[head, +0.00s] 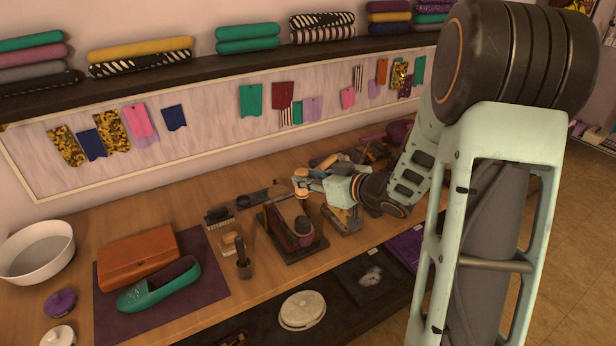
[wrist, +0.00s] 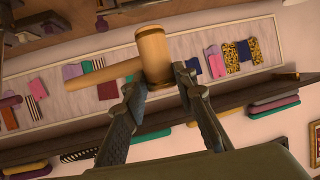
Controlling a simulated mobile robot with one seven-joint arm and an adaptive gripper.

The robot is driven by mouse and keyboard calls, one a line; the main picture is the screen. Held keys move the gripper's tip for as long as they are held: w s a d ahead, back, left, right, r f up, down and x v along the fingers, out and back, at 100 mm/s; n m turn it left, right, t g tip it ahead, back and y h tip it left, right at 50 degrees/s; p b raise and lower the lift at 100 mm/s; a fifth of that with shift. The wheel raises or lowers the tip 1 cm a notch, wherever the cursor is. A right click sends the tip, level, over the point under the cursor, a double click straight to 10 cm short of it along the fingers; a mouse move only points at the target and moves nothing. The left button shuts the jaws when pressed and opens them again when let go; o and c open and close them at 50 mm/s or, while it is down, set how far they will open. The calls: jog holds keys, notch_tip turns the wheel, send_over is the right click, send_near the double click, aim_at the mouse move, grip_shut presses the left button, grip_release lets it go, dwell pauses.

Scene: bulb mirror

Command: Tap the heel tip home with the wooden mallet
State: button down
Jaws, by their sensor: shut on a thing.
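My gripper (head: 306,184) is raised over the back of the workbench, shut on the wooden mallet. In the wrist view my gripper (wrist: 160,76) has its two fingers either side of the mallet's pale barrel-shaped head (wrist: 153,52), and the handle sticks out to the left. In the head view the mallet (head: 300,173) is small and partly hidden by the fingers. A dark maroon shoe (head: 282,229) sits on a dark stand (head: 306,252) in front of and below my gripper, apart from the mallet. I cannot make out the heel tip.
A wooden block (head: 346,221) stands right of the shoe; brushes and a dark pot (head: 243,268) stand left. A green shoe (head: 160,284) and brown bag (head: 138,258) lie on a purple mat. A white bowl (head: 38,252) is far left. A shelf (head: 200,62) runs above.

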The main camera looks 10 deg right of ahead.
jog(key=shift+r, duration=0.1)
dwell(0.3)
jog(key=shift+f+b, duration=0.75)
jog(key=shift+f, duration=0.7)
jog(key=shift+f, duration=0.1)
notch_tip(320, 180, down, 7)
jog(key=b, duration=0.5)
notch_tip(320, 180, up, 6)
jog(key=p, duration=0.5)
